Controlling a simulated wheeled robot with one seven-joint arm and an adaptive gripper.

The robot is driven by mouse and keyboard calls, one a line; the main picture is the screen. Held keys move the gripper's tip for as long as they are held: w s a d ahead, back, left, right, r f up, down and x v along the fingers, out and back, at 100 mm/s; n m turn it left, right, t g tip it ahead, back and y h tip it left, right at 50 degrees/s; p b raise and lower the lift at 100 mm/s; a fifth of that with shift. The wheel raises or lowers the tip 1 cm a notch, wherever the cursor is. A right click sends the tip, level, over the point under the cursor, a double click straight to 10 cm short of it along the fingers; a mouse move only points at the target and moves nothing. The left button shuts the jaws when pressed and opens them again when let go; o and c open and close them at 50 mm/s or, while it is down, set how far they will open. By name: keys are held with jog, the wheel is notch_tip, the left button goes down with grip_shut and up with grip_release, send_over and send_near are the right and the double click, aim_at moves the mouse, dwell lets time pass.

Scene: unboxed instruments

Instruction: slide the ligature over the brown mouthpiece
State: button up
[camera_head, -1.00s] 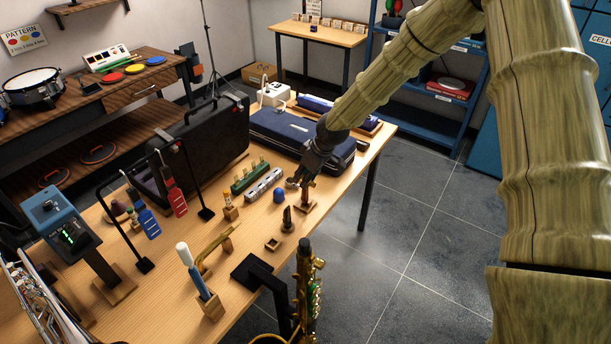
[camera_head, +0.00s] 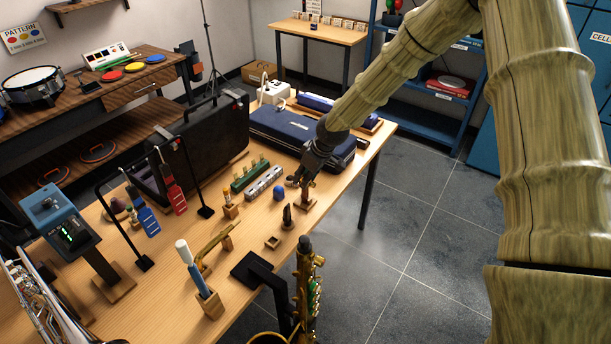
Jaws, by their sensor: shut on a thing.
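My gripper (camera_head: 302,181) is over the right part of the wooden table, its dark fingers pointing down and left. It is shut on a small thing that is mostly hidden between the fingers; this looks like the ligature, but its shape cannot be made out. Right below the fingers a brown mouthpiece (camera_head: 305,195) stands upright on a small wooden block. The fingers cover its top, so I cannot tell whether the ligature is around it or only above it. A black mouthpiece (camera_head: 287,214) stands upright on its own base, nearer the camera and a little left.
A blue cap-like piece (camera_head: 279,193) and a grey case-like strip (camera_head: 264,183) lie left of my gripper. A small open wooden block (camera_head: 272,242) and a saxophone (camera_head: 306,285) are nearer. A dark blue case (camera_head: 290,135) lies behind. The table's right edge is close.

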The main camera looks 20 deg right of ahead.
aim_at(306, 195)
jog(key=shift+f+b, duration=1)
jog(key=shift+f, duration=1.45)
dwell(1.6)
dwell(0.4)
jog(key=o, duration=1.1)
jog(key=shift+r, duration=0.1)
jog(key=shift+c, duration=0.3)
jog(key=shift+p+v, duration=2.05)
jog(key=shift+v, duration=0.9)
